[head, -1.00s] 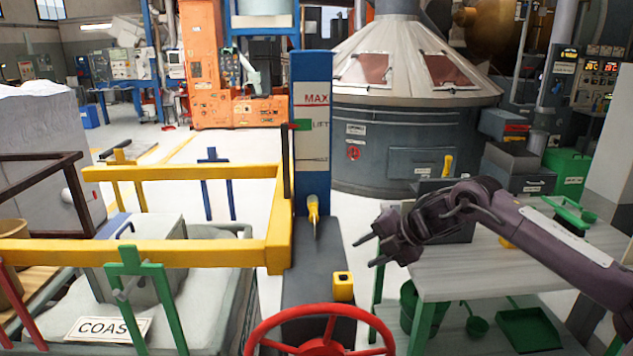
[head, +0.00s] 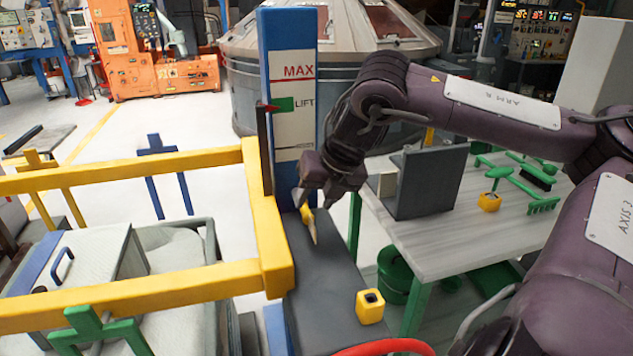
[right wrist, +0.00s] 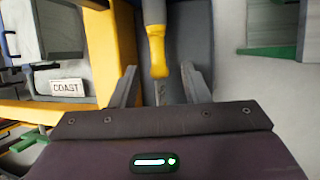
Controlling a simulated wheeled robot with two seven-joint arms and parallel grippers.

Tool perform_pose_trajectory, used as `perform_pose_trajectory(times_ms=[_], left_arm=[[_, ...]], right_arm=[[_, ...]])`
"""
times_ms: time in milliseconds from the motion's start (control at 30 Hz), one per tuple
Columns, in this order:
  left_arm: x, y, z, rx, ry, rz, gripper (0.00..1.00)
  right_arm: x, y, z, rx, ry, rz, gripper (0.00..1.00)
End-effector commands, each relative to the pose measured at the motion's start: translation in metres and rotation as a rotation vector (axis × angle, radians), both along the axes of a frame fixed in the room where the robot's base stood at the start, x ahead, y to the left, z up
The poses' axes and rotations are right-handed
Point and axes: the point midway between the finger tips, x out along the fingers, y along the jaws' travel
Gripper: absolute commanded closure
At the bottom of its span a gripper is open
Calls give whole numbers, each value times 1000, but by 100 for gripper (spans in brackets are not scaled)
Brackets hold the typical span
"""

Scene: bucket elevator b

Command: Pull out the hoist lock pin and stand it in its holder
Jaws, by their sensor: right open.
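The hoist lock pin, with its yellow handle (head: 306,214), sits at the foot of the blue hoist post (head: 267,120), above the dark grey base. In the right wrist view its yellow handle (right wrist: 157,55) lies just beyond and between my fingertips. My right gripper (head: 314,197) is open, at the pin's handle in the head view and partly hiding it; it also shows in the right wrist view (right wrist: 159,82). I cannot tell whether the fingers touch the pin. A yellow block with a dark hole (head: 370,308), which looks like the holder, stands on the base. My left gripper is not in view.
A yellow guard frame (head: 268,240) runs close left of the pin. Part of a red wheel (head: 395,347) shows at the front.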

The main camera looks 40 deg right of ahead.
Motion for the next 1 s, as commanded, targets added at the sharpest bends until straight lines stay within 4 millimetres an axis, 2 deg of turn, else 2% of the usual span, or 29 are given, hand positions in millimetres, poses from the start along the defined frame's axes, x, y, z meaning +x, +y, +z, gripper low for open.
perform_pose_trajectory(times_ms=[67,167,300,467,667,1000], left_arm=[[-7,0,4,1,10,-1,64],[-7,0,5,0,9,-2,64],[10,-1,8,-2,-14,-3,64],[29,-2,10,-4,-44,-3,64],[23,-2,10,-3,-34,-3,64],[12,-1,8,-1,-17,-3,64]], right_arm=[[5,0,-12,2,6,-1,58],[10,0,-22,1,4,-1,58],[16,0,-31,1,1,-2,58],[17,0,-34,2,-1,-3,58],[18,1,-34,2,-1,-3,58],[17,1,-34,1,-1,-2,100]])
